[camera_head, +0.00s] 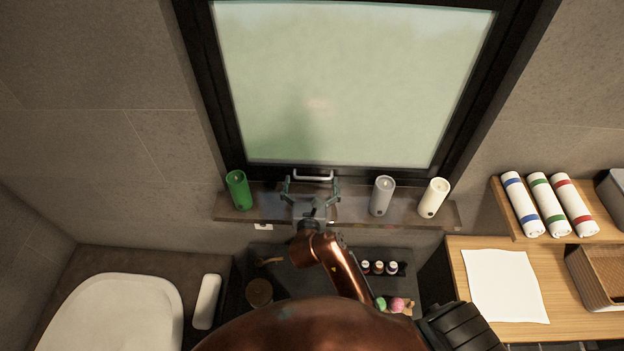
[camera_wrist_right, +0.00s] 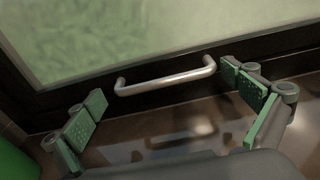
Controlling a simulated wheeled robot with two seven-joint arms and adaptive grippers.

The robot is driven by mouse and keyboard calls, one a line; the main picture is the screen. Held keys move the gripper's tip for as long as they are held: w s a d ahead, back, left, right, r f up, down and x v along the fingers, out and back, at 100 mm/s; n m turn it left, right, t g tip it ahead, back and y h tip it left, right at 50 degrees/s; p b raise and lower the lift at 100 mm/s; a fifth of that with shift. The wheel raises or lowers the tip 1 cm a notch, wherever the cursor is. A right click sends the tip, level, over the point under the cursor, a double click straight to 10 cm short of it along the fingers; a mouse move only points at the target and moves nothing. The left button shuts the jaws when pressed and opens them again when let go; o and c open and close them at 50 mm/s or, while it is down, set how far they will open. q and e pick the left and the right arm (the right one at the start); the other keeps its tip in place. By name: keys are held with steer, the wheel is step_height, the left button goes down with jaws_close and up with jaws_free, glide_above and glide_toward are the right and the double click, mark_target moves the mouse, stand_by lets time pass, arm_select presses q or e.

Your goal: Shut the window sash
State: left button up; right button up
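The window sash (camera_head: 340,166) is a dark frame around a frosted pale-green pane, above a narrow wooden sill. Its silver bar handle (camera_head: 314,178) sits at the middle of the lower rail; it also shows in the right wrist view (camera_wrist_right: 165,83). My right gripper (camera_head: 310,187) is open at the handle, with one finger towards each end of the bar. In the wrist view the green-padded fingers of the right gripper (camera_wrist_right: 162,92) are spread wide and the bar lies between and just beyond them. I cannot tell whether they touch it. My left gripper is not in view.
On the sill (camera_head: 345,213) stand a green candle (camera_head: 239,190) to the left, and a grey candle (camera_head: 382,196) and a white candle (camera_head: 434,198) to the right. Rolled towels (camera_head: 547,205) lie on a shelf at the right. Small bottles (camera_head: 378,268) stand below the sill.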

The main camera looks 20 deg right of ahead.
steer(key=shift+w+d+f, duration=0.15)
steer(key=shift+f, duration=0.05)
steer(key=v, duration=1.2)
steer(key=shift+r, duration=0.1)
